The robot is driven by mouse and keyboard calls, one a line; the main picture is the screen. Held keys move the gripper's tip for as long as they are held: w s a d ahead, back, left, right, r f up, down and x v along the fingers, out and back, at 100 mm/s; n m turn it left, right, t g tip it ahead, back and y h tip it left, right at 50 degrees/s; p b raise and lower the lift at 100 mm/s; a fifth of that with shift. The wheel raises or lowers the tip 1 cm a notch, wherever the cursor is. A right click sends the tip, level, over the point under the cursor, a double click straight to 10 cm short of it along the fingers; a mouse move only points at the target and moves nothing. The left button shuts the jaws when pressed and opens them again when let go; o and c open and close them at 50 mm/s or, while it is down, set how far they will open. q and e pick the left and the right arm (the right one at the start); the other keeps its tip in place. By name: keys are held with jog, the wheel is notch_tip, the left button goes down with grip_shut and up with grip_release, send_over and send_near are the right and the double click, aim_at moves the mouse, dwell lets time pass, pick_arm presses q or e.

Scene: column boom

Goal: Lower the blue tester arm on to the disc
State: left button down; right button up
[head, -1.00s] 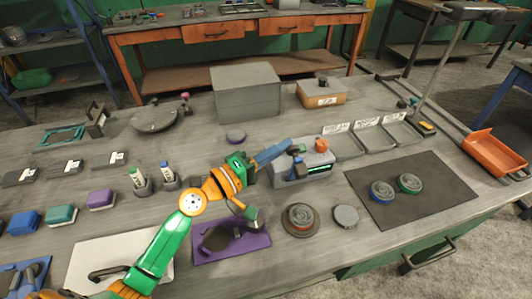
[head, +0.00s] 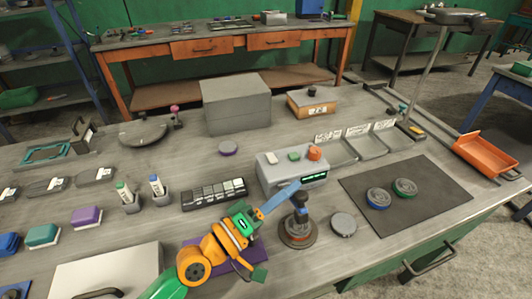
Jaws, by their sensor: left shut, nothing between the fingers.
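The disc (head: 285,240) lies on a round stand on the bench, its reddish rim showing. The tester's upright dark-and-blue end (head: 302,211) stands over the disc's middle. Its lower end appears to meet the disc, but any small gap is too small to tell. The grey tester box (head: 272,177), with an orange knob and a green display, stands behind. My left gripper (head: 291,188) comes in from the lower left. Its blue fingers are shut and empty, with their tips beside the top of the dark-and-blue end; contact is unclear. My right gripper is out of view.
A loose grey disc (head: 343,224) lies right of the stand. A dark mat (head: 440,192) holds a blue-ringed and a green-ringed disc. A black keyed strip (head: 214,194) lies left of the tester. A purple mat (head: 196,243) is partly hidden under my arm.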

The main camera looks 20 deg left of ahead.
pick_arm(q)
jog(key=shift+s+d+f+b, duration=0.15)
jog(key=shift+s+d+f, duration=0.15)
jog(key=shift+f, duration=0.2)
jog(key=shift+s+d+f+b, duration=0.15)
jog(key=shift+s+f, duration=0.2)
jog(key=shift+f, duration=0.15)
jog(key=shift+s+f, duration=0.1)
notch_tip(320, 180, up, 4)
jog(key=p, duration=0.5)
jog(key=s+a+f+b, duration=0.1)
jog(key=a+b, duration=0.1)
jog(key=s+a+f+b, duration=0.1)
jog(key=s+a+b, duration=0.1)
jog(key=a, duration=0.1)
jog(key=s+a+f+b, duration=0.1)
jog(key=a+f+b, duration=0.1)
jog(key=b, duration=0.1)
jog(key=shift+s+a, duration=0.15)
jog(key=shift+s, duration=0.2)
jog(key=shift+s+a+r, duration=0.15)
jog(key=shift+s+a, duration=0.1)
jog(key=shift+s, duration=0.1)
